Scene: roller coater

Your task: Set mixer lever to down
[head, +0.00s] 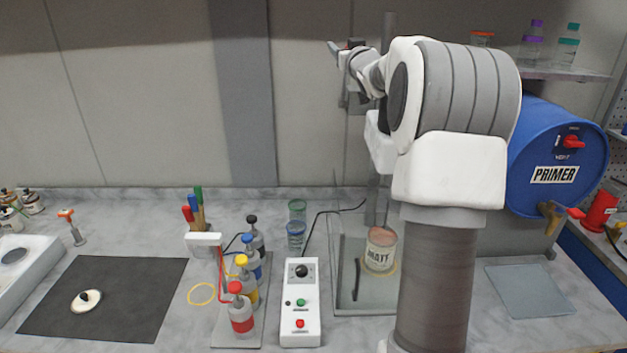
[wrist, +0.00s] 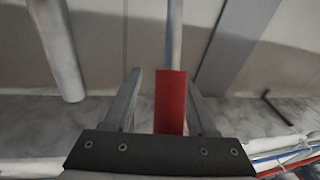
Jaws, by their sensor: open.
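The mixer stands at the back of the bench, its grey column (head: 388,30) rising behind my arm. A red bar, which looks like the mixer lever (wrist: 171,98), is in the wrist view between my two fingers. My gripper (wrist: 164,95) is open around it, with a gap visible on each side. In the head view my gripper (head: 341,47) is up high beside the mixer's upper part, at the far end of my arm. There the lever is too small to make out clearly, and my arm hides much of the mixer.
A tin marked MATT (head: 381,249) stands on the mixer's base. Left of it are a control box (head: 300,325) with buttons and a rack of coloured bottles (head: 241,316). A blue PRIMER drum (head: 545,130) is at right. The upper back wall is clear at left.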

